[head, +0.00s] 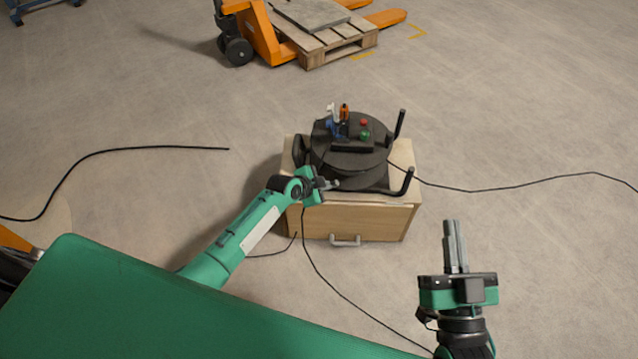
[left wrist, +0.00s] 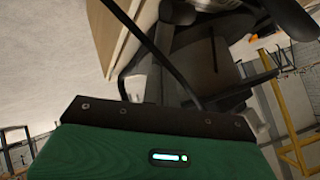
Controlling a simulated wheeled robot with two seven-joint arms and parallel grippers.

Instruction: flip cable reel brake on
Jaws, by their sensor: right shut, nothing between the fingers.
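A black cable reel (head: 345,163) lies on top of a wooden cabinet (head: 355,222). Small fittings stand on its upper face: a white and blue piece (head: 333,120), an orange piece (head: 344,112), a red knob (head: 364,122) and a green knob (head: 364,135). I cannot tell which part is the brake. My left gripper (head: 328,184) is at the reel's near left edge; contact is unclear. The left wrist view shows dark reel parts (left wrist: 200,65) close up beyond my green housing, but not clearly my finger gap. My right gripper (head: 453,232) is shut and empty, right of the cabinet.
Two black bar handles (head: 400,123) stick out on the reel's right side. Black cables (head: 480,190) run across the floor on both sides and in front. The cabinet has a metal handle (head: 345,241). An orange pallet jack (head: 262,35) with a wooden pallet (head: 330,47) stands behind.

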